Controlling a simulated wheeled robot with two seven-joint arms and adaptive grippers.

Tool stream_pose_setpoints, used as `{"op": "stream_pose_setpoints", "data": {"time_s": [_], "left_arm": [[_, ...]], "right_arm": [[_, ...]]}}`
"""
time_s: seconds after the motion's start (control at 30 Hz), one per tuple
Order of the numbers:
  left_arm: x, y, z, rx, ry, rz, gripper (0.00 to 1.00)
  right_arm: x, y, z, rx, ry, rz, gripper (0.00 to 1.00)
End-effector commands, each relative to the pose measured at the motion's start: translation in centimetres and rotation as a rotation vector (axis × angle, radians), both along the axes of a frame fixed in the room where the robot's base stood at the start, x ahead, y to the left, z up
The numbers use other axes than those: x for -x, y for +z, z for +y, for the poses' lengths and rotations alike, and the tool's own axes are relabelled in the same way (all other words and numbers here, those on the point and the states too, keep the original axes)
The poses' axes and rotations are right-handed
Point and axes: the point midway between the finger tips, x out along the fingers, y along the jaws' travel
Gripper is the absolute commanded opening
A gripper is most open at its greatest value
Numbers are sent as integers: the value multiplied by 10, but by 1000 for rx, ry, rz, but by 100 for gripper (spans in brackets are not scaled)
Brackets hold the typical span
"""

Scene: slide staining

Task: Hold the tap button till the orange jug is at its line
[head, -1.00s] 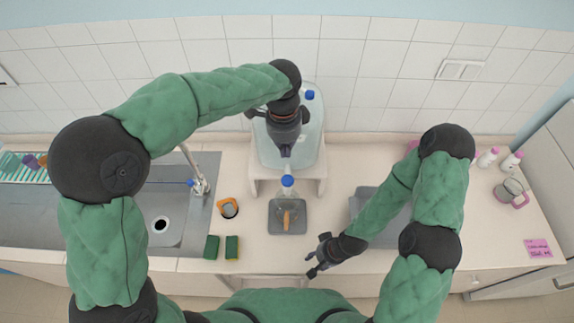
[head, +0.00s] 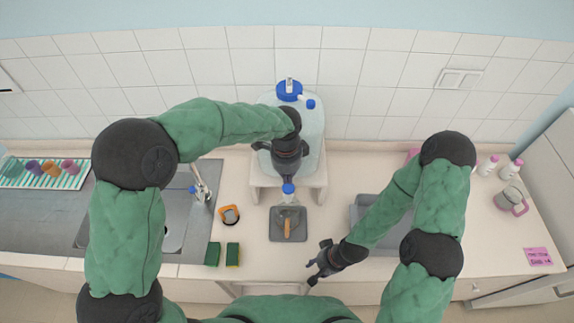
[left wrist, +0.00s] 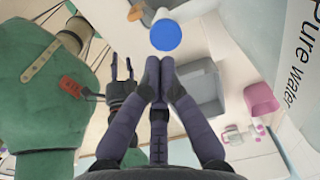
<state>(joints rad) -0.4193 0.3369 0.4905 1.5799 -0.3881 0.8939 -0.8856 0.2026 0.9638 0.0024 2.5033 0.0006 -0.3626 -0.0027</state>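The blue tap button (head: 288,188) sits at the front of the water tank (head: 312,118). It also shows in the left wrist view (left wrist: 165,36). My left gripper (head: 288,174) is shut and empty, its fingertips close to the button; I cannot tell whether they touch it. My right gripper (head: 316,262) is open and empty near the counter's front edge.
The tank stands on a pale stand (head: 258,180). A sink (head: 180,225) with a faucet (head: 202,185) lies left, with an orange-and-dark item (head: 229,215) and two sponges (head: 232,254) beside it. A grey basin (head: 368,208) and a pink-handled jug (head: 512,200) are right.

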Motion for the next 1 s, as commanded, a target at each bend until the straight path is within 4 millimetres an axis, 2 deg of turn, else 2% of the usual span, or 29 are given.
{"op": "stream_pose_setpoints", "data": {"time_s": [0.1, 0.3, 0.8, 1.0], "left_arm": [[1, -19, 0, -2, 0, 4, 0], [0, -40, -1, -1, 0, 2, 0], [0, -47, -1, 0, 0, 0, 0], [0, -64, -1, 0, 0, 1, 0]], "right_arm": [[0, 4, 0, 0, 0, 0, 40], [0, 8, 0, 0, 0, 0, 40], [0, 8, 0, 0, 0, 0, 40], [0, -5, 0, 0, 0, 0, 40]]}}
